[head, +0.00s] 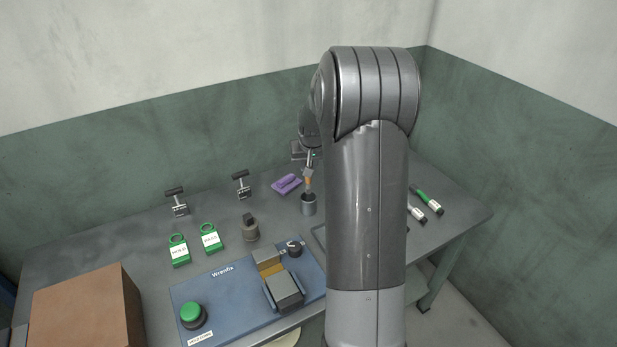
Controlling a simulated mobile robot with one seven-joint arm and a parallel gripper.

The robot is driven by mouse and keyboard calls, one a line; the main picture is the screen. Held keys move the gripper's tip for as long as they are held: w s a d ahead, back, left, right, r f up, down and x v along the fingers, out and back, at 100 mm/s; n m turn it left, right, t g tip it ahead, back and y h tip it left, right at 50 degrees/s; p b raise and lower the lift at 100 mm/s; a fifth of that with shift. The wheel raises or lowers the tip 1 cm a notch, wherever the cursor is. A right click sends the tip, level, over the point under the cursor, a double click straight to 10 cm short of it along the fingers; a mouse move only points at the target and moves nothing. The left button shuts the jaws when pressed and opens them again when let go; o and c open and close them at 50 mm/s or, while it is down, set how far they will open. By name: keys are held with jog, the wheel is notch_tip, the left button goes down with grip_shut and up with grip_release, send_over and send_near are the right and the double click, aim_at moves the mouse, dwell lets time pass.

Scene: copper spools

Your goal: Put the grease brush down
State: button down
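The grease brush is a small tan-brown piece (308,184), roughly upright at the mouth of a grey metal pot (309,205) at the back middle of the table. Its lower end is hidden by the pot or inside it. My gripper (309,170) is right at the top of the brush, in line with it and pointing down. The fingers are too small and too much in shadow to tell whether they are closed on it. My arm covers the table to the right of the pot.
A purple cloth (286,184) lies left of the pot. Two black-topped clamps, green tags (210,238) and a dark grey knob-like part (250,228) stand further left. A blue panel (232,290) and brown box (88,310) are in front. Green-handled (429,200) and white-handled tools lie right.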

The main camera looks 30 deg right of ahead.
jog(key=s+a+r, duration=0.2)
jog(key=s+a, duration=0.2)
jog(key=s, duration=0.4)
jog(key=w+a+f, duration=0.7)
jog(key=a+f, duration=0.1)
jog(key=f, duration=0.2)
jog(key=shift+f, duration=0.2)
jog(key=c, duration=1.3)
grip_release()
